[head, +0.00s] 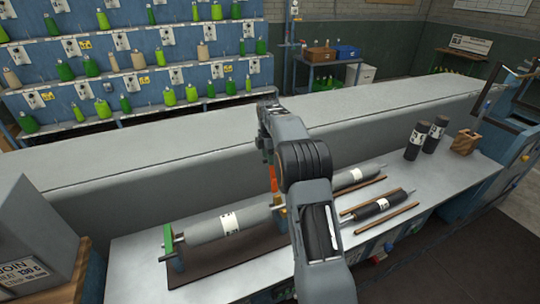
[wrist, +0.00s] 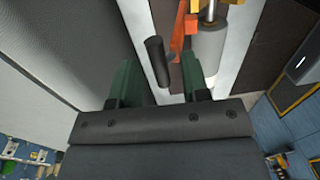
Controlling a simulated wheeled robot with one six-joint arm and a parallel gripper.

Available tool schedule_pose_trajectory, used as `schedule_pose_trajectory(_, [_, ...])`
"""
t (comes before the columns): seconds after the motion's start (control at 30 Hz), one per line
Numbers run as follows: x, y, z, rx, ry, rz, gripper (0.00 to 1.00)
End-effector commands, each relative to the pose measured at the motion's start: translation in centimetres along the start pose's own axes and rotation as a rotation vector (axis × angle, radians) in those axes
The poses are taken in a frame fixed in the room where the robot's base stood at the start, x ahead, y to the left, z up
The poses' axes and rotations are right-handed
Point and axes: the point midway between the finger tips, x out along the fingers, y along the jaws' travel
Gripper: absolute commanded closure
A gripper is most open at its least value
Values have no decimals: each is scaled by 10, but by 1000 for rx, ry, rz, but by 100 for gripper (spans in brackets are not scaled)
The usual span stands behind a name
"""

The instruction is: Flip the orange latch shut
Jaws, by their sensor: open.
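The orange latch (wrist: 180,32) shows at the top of the wrist view, beside a grey roller (wrist: 209,45). In the head view a small part of the orange latch (head: 273,180) shows just left of my arm, above the long grey roller (head: 225,222). My gripper (wrist: 158,72) is open, with its two green fingers spread. A dark cylindrical grip (wrist: 157,60) appears between the fingers in the wrist view; I cannot tell whether it touches them or how it joins the latch. In the head view my arm hides most of my gripper.
The roller lies on a dark mat (head: 205,262) on the bench, with a green end bracket (head: 168,238) at left. A long grey raised ledge (head: 150,165) runs behind. Dark rollers (head: 371,209) and wooden strips lie right of my arm; two dark cylinders (head: 417,140) stand farther right.

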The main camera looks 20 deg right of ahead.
Motion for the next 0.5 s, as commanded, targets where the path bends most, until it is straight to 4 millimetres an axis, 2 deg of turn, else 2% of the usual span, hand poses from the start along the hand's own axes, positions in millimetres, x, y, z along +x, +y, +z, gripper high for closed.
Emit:
schedule_pose_trajectory(0.17, [0, 0, 0, 0, 0, 0, 59])
schedule_pose_trajectory(0.5, [0, 0, 0, 0, 0, 0, 91])
